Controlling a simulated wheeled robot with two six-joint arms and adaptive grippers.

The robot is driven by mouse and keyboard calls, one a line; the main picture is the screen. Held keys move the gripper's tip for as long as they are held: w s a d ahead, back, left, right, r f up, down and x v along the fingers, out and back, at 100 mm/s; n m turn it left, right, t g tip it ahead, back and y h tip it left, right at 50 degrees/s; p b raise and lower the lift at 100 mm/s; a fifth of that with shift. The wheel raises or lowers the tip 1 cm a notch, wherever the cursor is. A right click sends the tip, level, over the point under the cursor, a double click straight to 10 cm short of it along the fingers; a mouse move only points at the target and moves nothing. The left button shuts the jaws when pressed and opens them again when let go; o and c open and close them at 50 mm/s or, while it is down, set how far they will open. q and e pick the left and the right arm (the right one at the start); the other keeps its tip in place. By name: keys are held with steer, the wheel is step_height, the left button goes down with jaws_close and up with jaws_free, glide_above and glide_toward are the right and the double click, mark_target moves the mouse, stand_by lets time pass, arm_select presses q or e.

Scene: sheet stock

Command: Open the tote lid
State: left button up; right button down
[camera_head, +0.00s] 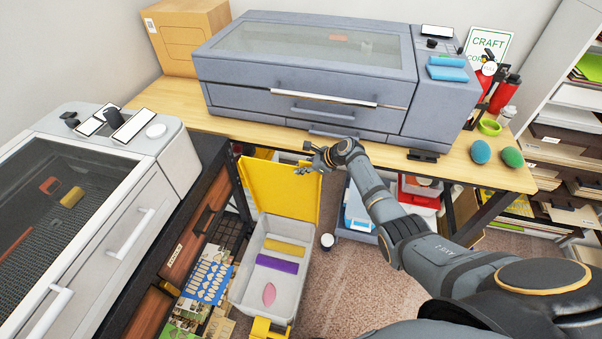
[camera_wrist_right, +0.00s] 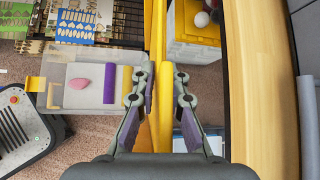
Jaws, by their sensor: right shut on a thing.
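The tote (camera_head: 245,290) is a light grey bin on the floor between the two benches. Its yellow lid (camera_head: 277,190) stands raised at the far end, so the inside shows. A yellow strip (camera_head: 285,247), a purple strip (camera_head: 277,264) and a pink oval piece (camera_head: 269,293) lie inside. My right gripper (camera_head: 305,165) is at the lid's upper right edge, shut on it. In the right wrist view, my right gripper (camera_wrist_right: 160,88) has its fingers on both sides of the lid (camera_wrist_right: 158,35), seen edge-on, with the tote (camera_wrist_right: 82,92) to the left. My left gripper is not in view.
The wooden bench (camera_head: 435,165) with a large grey machine (camera_head: 310,75) stands close behind the lid. A white-grey machine (camera_head: 90,195) is at left. Carpet (camera_head: 335,295) is clear there.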

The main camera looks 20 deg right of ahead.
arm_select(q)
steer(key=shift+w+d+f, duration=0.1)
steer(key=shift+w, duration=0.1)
arm_select(e)
steer(key=shift+w+d+r, duration=0.15)
steer(key=shift+w+d, duration=0.35)
steer(key=shift+w, duration=0.25)
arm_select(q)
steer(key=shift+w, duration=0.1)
arm_select(e)
steer(key=c, duration=1.6)
jaws_free()
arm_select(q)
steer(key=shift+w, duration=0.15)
arm_select(e)
steer(key=shift+o, duration=0.8)
steer(key=shift+a, duration=0.1)
steer(key=v, duration=1.2)
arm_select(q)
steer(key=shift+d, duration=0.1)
